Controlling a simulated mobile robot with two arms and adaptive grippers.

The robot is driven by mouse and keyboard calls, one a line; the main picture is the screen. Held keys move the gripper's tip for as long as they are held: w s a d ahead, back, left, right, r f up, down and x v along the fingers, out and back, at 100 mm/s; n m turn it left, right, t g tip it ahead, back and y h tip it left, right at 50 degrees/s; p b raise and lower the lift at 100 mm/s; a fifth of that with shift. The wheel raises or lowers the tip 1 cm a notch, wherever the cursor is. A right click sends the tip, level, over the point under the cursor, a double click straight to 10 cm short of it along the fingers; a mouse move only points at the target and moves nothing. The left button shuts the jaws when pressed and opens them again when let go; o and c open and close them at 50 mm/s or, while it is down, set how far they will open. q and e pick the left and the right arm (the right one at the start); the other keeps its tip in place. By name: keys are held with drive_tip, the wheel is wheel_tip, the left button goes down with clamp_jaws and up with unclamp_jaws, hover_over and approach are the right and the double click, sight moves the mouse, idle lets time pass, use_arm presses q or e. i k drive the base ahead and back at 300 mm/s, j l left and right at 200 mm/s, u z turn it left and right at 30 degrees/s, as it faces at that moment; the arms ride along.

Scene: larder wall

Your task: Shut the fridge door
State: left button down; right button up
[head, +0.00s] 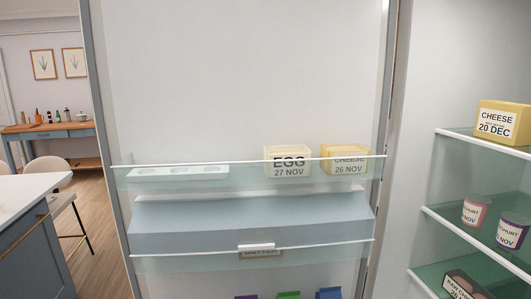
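The fridge door (240,75) stands open and fills the middle of the head view, with its inner side facing me. Its hinge side is at the right, beside the fridge interior (450,60). Its free edge (104,150) is at the left. A clear door shelf (250,180) holds an egg box (288,161) labelled 27 NOV and a cheese pack (345,160) labelled 26 NOV. Below is a covered compartment (250,222) with a butter pack (261,253) partly hidden behind its front. Neither of my grippers is in view.
Inside the fridge at right, glass shelves hold cheese (504,123), yoghurt pots (475,212) and a dark pack (464,286). At left stand a white-topped counter (30,185), stools (48,170) and a wooden table (50,130). Some wooden floor (98,235) shows beside the door.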

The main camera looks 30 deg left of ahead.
sight(188, 97)
drive_tip(key=j+z, duration=0.15)
drive_tip(key=j, duration=0.25)
drive_tip(key=k+j+z, duration=0.1)
drive_tip(key=j, duration=0.3)
drive_tip(key=k+j+z, duration=0.15)
drive_tip(key=j, duration=0.25)
drive_tip(key=k+j+z, duration=0.15)
drive_tip(key=j, duration=0.25)
drive_tip(key=k+j+z, duration=0.15)
drive_tip(key=j, duration=0.25)
drive_tip(key=k+j+z, duration=0.1)
drive_tip(key=j, duration=0.25)
drive_tip(key=j+z, duration=0.25)
drive_tip(key=j, duration=0.25)
drive_tip(key=j+z, duration=0.2)
drive_tip(key=j, duration=0.25)
drive_tip(key=k+j+z, duration=0.25)
drive_tip(key=j, duration=0.2)
drive_tip(key=j+z, duration=0.25)
drive_tip(key=j, duration=0.25)
drive_tip(key=i+j+z, duration=0.15)
drive_tip(key=j, duration=0.6)
drive_tip(key=j+z, duration=0.2)
drive_tip(key=j, duration=0.5)
